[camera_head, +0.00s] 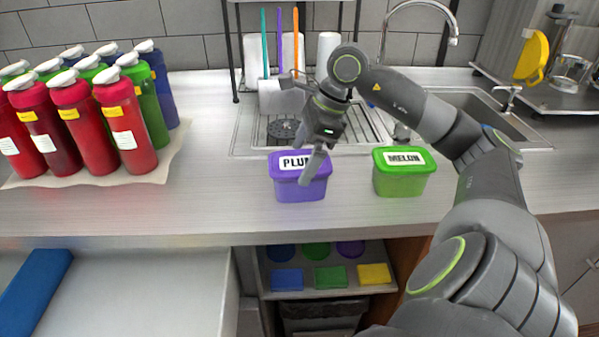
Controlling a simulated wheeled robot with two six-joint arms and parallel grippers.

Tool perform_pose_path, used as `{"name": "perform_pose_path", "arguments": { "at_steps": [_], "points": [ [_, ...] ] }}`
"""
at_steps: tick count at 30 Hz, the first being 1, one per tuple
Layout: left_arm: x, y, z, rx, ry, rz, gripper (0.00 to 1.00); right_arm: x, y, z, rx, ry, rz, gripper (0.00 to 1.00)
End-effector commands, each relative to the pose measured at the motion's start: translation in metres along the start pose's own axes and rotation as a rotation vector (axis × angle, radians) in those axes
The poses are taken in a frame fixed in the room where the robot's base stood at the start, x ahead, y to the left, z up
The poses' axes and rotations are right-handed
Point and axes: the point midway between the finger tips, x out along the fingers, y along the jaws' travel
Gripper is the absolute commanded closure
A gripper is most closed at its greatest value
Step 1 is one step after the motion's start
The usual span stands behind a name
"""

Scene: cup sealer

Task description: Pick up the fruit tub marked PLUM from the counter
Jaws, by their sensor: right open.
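The purple fruit tub marked PLUM (299,190) stands upright on the counter (220,205), in the middle of the head view. A white label with black letters is on its lid. My right gripper (309,160) is open just above the tub and hides the right part of the label. One finger hangs in front of the lid; I cannot tell whether it touches it. My left gripper is not in view.
A green tub marked MELON (399,181) stands a little to the right. Several red, green and blue bottles (125,125) crowd a mat at the left. A drying rack (270,147) and a sink (490,112) lie behind. The counter between bottles and PLUM tub is clear.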

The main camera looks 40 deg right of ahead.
Motion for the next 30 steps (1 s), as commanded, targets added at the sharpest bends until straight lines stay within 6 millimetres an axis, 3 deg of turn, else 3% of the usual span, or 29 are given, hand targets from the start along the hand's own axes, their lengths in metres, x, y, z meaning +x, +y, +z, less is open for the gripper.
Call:
{"name": "perform_pose_path", "arguments": {
  "at_steps": [11, 23, 30],
  "points": [
    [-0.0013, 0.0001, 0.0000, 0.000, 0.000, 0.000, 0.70, 0.0086, 0.0002, -0.0002, 0.000, 0.001, -0.001, 0.00],
    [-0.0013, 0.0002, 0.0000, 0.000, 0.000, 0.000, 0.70, 0.0084, 0.0002, -0.0002, 0.000, 0.000, -0.001, 0.51],
    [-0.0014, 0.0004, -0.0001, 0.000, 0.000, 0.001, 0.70, 0.0075, 0.0000, 0.0004, 0.000, -0.001, -0.002, 0.54]
  ]
}}
